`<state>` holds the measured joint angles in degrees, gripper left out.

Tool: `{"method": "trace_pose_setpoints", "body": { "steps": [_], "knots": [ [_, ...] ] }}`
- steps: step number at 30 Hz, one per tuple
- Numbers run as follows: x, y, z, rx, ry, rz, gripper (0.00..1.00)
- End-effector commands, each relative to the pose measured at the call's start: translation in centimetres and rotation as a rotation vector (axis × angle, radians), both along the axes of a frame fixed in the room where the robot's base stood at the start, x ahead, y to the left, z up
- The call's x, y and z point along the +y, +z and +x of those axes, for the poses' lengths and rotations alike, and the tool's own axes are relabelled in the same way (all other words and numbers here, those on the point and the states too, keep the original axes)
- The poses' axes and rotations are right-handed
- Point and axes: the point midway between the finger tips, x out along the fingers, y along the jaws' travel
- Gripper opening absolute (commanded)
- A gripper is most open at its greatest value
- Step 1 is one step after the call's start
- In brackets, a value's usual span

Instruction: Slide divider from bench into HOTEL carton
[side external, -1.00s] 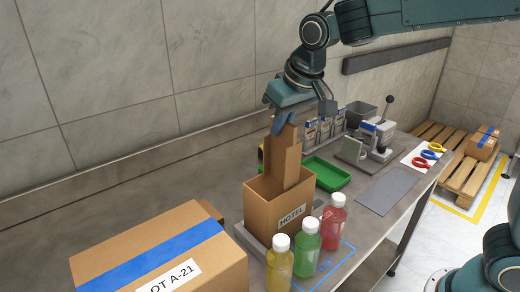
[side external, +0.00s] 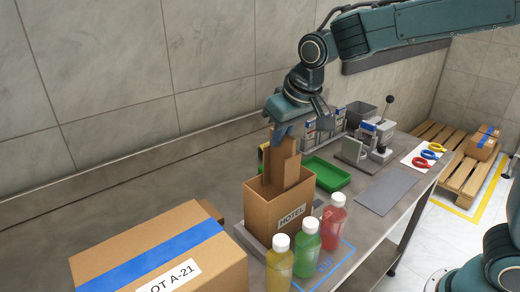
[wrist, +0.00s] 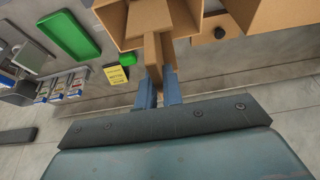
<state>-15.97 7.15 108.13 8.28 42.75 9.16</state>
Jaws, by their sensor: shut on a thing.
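The open HOTEL carton (side external: 275,215) stands on the bench with its label facing the camera. The brown cardboard divider (side external: 285,165) stands roughly upright with its lower part inside the carton and its upper part above the rim. My gripper (side external: 283,132) is above the carton, its blue fingers shut on the divider's top. In the wrist view, the fingers (wrist: 158,90) pinch the divider (wrist: 153,55), which reaches into the carton (wrist: 125,38). The divider's lower end is hidden by the carton walls.
Yellow (side external: 279,263), green (side external: 306,235) and red (side external: 333,215) bottles stand close in front of the carton. A green tray (side external: 335,178) lies behind it to the right. A taped box (side external: 150,250) fills the front left. A grey mat (side external: 388,190) lies bare to the right.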

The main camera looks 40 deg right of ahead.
Motion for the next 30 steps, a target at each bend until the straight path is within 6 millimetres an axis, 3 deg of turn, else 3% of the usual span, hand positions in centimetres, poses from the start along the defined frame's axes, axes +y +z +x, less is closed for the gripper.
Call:
{"method": "trace_pose_setpoints", "body": {
  "steps": [11, 30],
  "knots": [
    [0.0, -0.2, 0.0, 0.001, 0.000, 0.000, 0.00],
    [0.0, -3.1, 0.0, 0.001, 0.001, 0.000, 0.00]
  ]
}}
